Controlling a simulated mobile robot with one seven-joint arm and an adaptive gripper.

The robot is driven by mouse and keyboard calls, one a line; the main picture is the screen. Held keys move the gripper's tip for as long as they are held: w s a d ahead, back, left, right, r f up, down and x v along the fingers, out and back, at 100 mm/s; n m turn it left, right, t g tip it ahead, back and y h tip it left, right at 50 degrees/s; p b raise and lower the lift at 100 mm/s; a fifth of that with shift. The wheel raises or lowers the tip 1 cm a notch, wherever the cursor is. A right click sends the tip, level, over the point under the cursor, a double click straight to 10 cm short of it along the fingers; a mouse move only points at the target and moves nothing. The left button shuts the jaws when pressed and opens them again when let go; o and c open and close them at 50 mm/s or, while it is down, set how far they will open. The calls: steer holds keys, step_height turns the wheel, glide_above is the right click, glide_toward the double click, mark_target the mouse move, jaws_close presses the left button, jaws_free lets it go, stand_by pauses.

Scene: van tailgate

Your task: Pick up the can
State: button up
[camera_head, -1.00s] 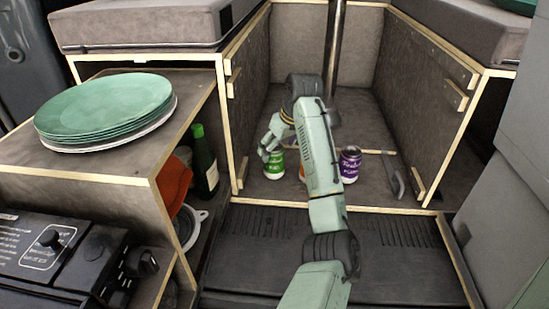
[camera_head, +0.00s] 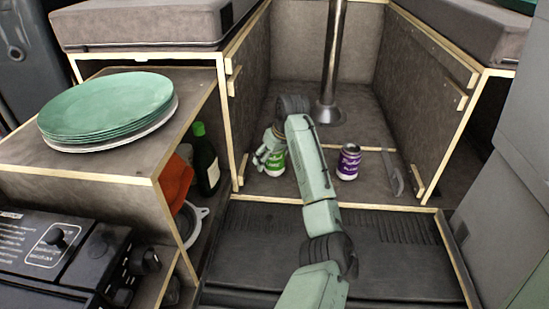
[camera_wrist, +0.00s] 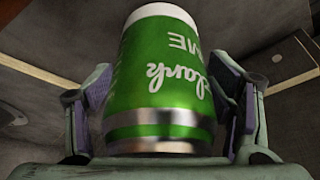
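A green can (camera_head: 278,163) with a white upper end is in the back of the van, left of my arm. My gripper (camera_head: 270,157) is at this can, with one finger on each side. In the wrist view the green can (camera_wrist: 160,90) fills the middle between the fingers of my gripper (camera_wrist: 165,105). Both pads appear to touch its sides. A purple can (camera_head: 348,162) stands apart on the floor to the right of my arm. Whether the green can is clear of the floor cannot be told.
A wooden side panel (camera_head: 232,110) rises just left of the green can. A metal post (camera_head: 331,70) stands behind. Green plates (camera_head: 107,106) lie on the left shelf, with a green bottle (camera_head: 205,160) below. A grey bracket (camera_head: 393,178) is right of the purple can.

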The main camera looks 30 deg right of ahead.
steer(key=c, duration=1.3)
steer(key=shift+c, duration=0.5)
steer(key=shift+r, duration=0.15)
steer(key=shift+w+r, duration=0.1)
steer(key=shift+r, duration=0.4)
step_height(320, 180, up, 2)
steer(key=shift+r+b, duration=0.25)
steer(key=shift+b, duration=0.1)
steer(key=s+a, duration=0.3)
steer(key=s, duration=0.4)
steer(key=s+a+r, duration=0.1)
steer(key=s+a, duration=0.2)
steer(key=s, duration=0.5)
